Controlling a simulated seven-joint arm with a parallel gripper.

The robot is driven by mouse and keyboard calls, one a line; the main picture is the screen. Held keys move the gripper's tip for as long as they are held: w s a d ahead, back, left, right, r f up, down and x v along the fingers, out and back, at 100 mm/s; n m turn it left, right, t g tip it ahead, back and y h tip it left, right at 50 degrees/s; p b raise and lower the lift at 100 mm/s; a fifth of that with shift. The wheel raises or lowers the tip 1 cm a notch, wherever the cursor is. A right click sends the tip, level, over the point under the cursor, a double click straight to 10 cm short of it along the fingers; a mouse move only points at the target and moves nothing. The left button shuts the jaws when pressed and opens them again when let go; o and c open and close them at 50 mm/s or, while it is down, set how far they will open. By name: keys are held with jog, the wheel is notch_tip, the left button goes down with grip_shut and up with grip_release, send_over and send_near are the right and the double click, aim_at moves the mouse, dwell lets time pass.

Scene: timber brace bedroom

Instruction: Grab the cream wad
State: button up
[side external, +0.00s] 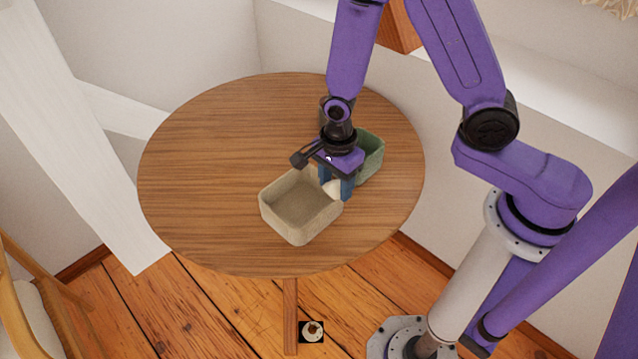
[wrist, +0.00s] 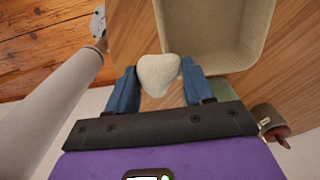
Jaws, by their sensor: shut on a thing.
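The cream wad (wrist: 158,74) is a rounded, pale lump between the two blue fingers of my gripper (wrist: 155,90) in the wrist view. My gripper is shut on it. In the side view the wad (side external: 331,188) shows as a small pale patch at my gripper (side external: 336,186), next to the right wall of the beige bin. The fingers partly hide it there. I cannot tell how high above the table it is held.
An empty-looking beige bin (side external: 272,212) stands on the round wooden table (side external: 210,150). A green bin (side external: 372,158) stands behind my gripper, partly hidden. A dark reddish cylindrical thing (wrist: 274,126) shows at the wrist view's right. The table's left side is clear.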

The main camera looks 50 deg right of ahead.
jog(key=s+d+r, duration=0.2)
jog(key=s, duration=0.3)
jog(key=shift+s+r, duration=0.2)
jog(key=shift+r, duration=0.1)
dwell(0.4)
